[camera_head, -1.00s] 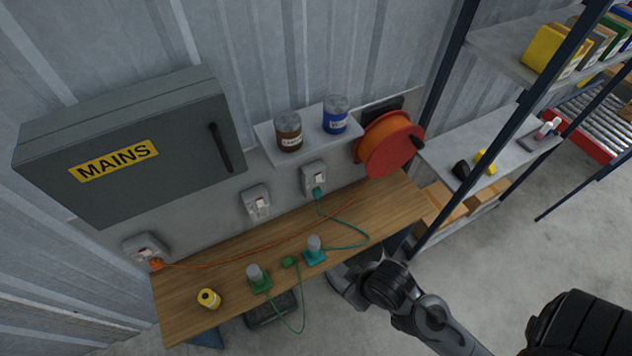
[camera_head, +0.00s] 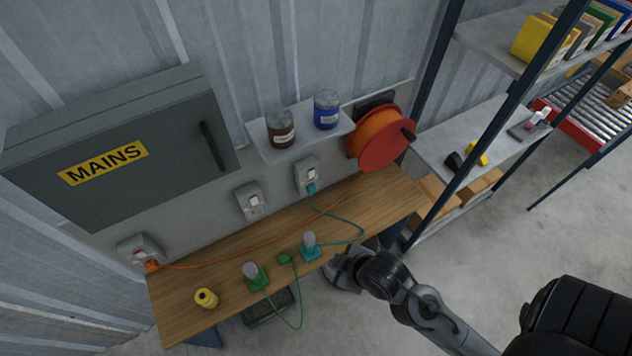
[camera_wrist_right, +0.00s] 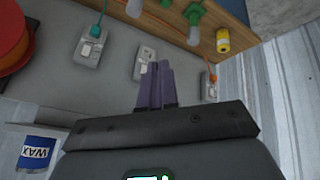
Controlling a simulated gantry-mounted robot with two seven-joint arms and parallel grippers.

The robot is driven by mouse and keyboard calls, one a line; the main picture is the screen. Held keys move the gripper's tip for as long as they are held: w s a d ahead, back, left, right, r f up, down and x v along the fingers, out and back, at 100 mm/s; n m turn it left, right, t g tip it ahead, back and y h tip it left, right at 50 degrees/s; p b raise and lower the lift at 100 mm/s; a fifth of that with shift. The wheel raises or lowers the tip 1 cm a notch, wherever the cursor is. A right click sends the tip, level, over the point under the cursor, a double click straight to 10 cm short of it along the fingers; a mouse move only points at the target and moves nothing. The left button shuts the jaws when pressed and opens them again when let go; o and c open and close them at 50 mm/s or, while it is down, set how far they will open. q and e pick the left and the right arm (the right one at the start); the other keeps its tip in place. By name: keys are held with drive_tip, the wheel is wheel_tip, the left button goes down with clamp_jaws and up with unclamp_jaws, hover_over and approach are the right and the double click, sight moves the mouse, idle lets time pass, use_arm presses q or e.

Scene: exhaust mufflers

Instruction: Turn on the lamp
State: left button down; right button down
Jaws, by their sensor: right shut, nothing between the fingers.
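A lamp with a green base (camera_head: 255,275) and one with a teal base (camera_head: 310,247) stand on the wooden bench (camera_head: 215,265); neither is visibly lit. The green lamp's cord ends in a loose green plug (camera_head: 285,258) on the bench. The teal cord is plugged into the right socket (camera_head: 307,176). The middle socket (camera_head: 250,202) has no plug; it also shows in the right wrist view (camera_wrist_right: 144,62). The left socket (camera_head: 138,252) holds an orange plug. My right gripper (camera_wrist_right: 155,68) is shut and empty, facing the socket wall. My left gripper is not in view.
A grey MAINS cabinet (camera_head: 120,155) hangs on the wall. A wall shelf holds a brown can (camera_head: 281,128) and a blue can (camera_head: 327,109). An orange cable reel (camera_head: 383,137) is mounted beside it. A yellow spool (camera_head: 206,298) stands on the bench. A rack (camera_head: 440,150) stands at right.

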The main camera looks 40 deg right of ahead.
sight(312, 177)
drive_tip(key=w+d+f+n+t+h+b, duration=0.3)
drive_tip(key=w+d+f+n+t+b, duration=0.6)
drive_tip(key=b, duration=2.7)
drive_tip(key=w+d+f+n, duration=0.1)
drive_tip(key=w+d+f, duration=0.8)
drive_tip(key=d+f, duration=0.1)
drive_tip(key=shift+w+f+t+h, duration=0.3)
drive_tip(key=shift+f+t+h, duration=0.1)
drive_tip(key=shift+f, duration=0.45)
drive_tip(key=shift+w, duration=0.1)
drive_tip(key=b+x, duration=0.2)
drive_tip(key=x, duration=1.1)
drive_tip(key=shift+w+d, duration=0.1)
drive_tip(key=shift+w, duration=0.3)
